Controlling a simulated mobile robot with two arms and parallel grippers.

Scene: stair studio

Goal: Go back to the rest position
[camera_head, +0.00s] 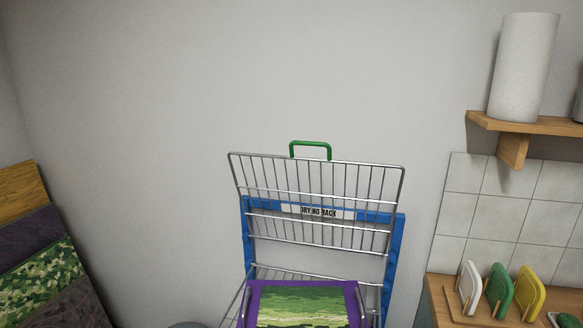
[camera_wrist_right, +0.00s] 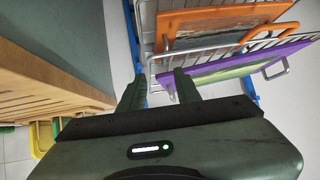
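My right gripper (camera_wrist_right: 160,86) shows in the right wrist view with its two dark fingers apart and nothing visible held between them. A wire drying rack (camera_head: 317,185) with a blue frame and green top handle stands against the wall in the head view. A purple-framed green picture or screen (camera_head: 303,304) sits in its lower front. In the right wrist view, the purple frame (camera_wrist_right: 240,64) and an orange frame (camera_wrist_right: 222,22) sit in the rack, just beyond my right fingertips. Whether the fingers touch the rack is unclear. Neither gripper shows in the head view; my left gripper is out of sight.
A wooden counter (camera_head: 447,304) at right bears a holder with white, green and yellow boards. Above it, a shelf (camera_head: 540,125) holds a paper roll (camera_head: 523,68). Patterned panels (camera_head: 40,250) stand at left. A slatted wooden side (camera_wrist_right: 45,85) is close left of my right gripper.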

